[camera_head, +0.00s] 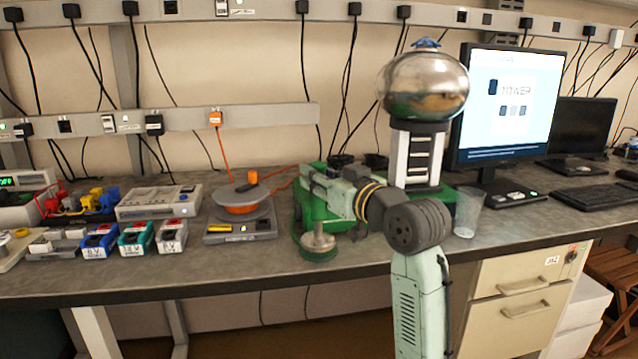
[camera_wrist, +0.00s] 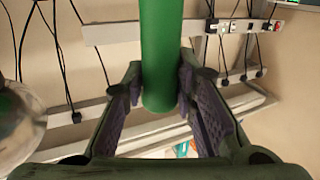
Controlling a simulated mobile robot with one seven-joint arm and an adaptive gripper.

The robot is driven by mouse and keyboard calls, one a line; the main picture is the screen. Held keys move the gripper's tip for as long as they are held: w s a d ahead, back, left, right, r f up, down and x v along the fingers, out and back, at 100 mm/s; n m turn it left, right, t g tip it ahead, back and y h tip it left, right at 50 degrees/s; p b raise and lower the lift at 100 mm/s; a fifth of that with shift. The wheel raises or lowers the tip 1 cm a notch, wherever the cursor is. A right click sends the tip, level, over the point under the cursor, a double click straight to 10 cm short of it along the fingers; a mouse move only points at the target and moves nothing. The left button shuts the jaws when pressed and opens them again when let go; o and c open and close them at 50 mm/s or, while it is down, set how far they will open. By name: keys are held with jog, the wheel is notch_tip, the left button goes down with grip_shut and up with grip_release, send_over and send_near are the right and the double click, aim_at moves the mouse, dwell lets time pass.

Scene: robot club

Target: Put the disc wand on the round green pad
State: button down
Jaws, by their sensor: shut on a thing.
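The disc wand (camera_head: 318,241) stands about upright, its grey metal disc low and its stem rising toward my gripper. The round green pad (camera_head: 320,256) is directly under the disc, near the bench's front; I cannot tell whether disc and pad touch. My gripper (camera_head: 310,180) is above the disc, reaching in from the right, and is shut on the wand. In the wrist view the wand's green handle (camera_wrist: 162,50) runs between my fingers, with its end showing between them. In the head view my gripper hides part of the handle.
A silver-domed generator (camera_head: 424,86) stands right of my gripper, with a clear cup (camera_head: 467,212) beside it. A turntable-like device (camera_head: 241,206) is to the left, with a power supply (camera_head: 160,201) and coloured boxes (camera_head: 137,238) farther left. The front bench strip (camera_head: 240,268) is clear.

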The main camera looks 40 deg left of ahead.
jog(key=w+a, duration=0.1)
jog(key=w+a+p, duration=0.1)
jog(key=w, duration=0.1)
jog(key=shift+w+a+f, duration=0.1)
jog(key=shift+w+a, duration=0.1)
jog(key=shift+a, duration=0.2)
jog(key=shift+w+f+p, duration=0.1)
jog(key=shift+f+p, duration=0.35)
jog(key=shift+f, duration=1.35)
jog(key=shift+f, duration=0.25)
jog(key=c, duration=1.3)
grip_release()
jog(key=shift+r, duration=0.15)
